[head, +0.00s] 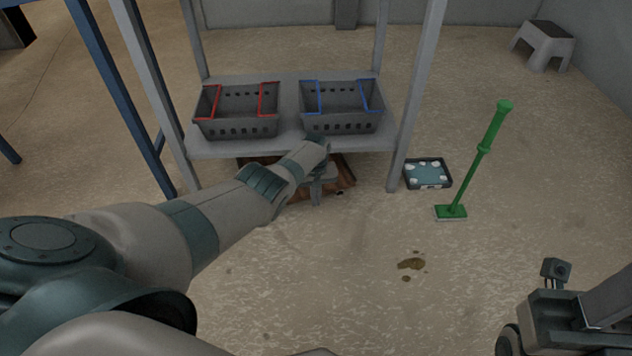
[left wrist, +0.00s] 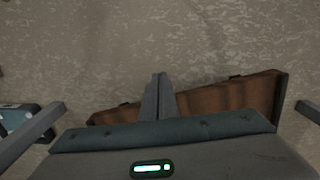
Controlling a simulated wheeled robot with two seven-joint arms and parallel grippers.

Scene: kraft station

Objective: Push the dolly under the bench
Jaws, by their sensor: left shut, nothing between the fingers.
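The dolly is a low brown wooden piece (head: 345,176) under the bench (head: 290,142), a grey shelf on tall legs. My left arm hides much of it. My left gripper (head: 317,190) is low at the bench's front edge, over or against the dolly's near side. In the left wrist view its fingers (left wrist: 157,95) are together and empty, with the brown dolly (left wrist: 225,100) behind them; I cannot tell whether they touch. At the lower right of the head view are dark grey parts with a small camera, probably my right wrist; its fingertips are not clear.
A red-trimmed basket (head: 237,112) and a blue-trimmed basket (head: 342,108) stand on the bench. A dark tray (head: 428,173) and a green-handled floor tool (head: 484,150) are right of it. A brown spill (head: 411,264) marks the floor. A step stool (head: 545,44) is far right.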

